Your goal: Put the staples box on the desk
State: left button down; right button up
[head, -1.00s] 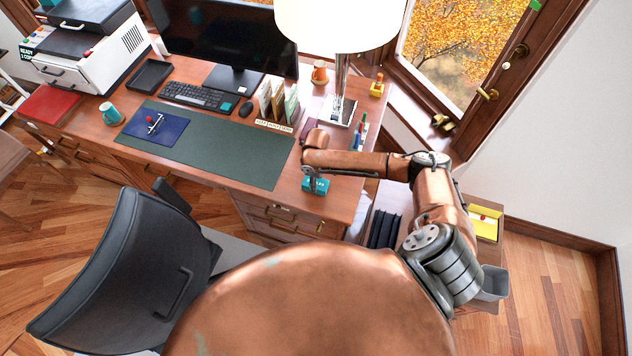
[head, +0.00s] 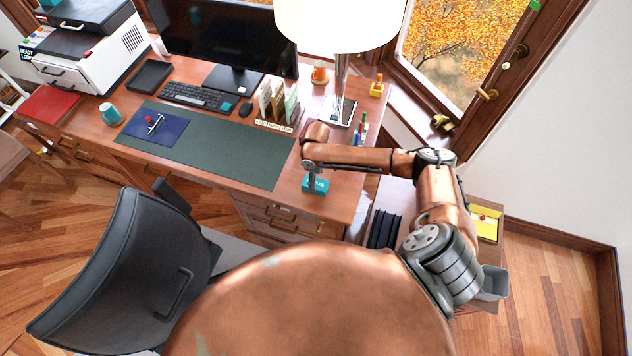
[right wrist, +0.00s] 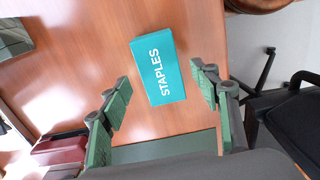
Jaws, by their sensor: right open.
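The teal staples box (head: 316,186) lies on the desk (head: 345,200) near its front right corner. In the right wrist view the staples box (right wrist: 158,68) lies flat on the wood with its white lettering up. My right gripper (head: 312,180) is over the box in the head view. In the right wrist view its two green-padded fingers (right wrist: 163,92) are spread wide, one on each side of the box's near end, touching nothing that I can see. The fingertips are small and partly hidden in the head view. My left gripper is not in view.
A green desk mat (head: 225,148) lies left of the box. A file sorter (head: 278,105), a lamp (head: 340,65) and pens (head: 361,130) stand behind my right forearm. A black office chair (head: 135,270) stands in front of the desk. Bare wood surrounds the box.

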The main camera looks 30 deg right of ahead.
notch_tip(320, 180, up, 9)
dwell(0.3)
jog(key=shift+f, duration=0.1)
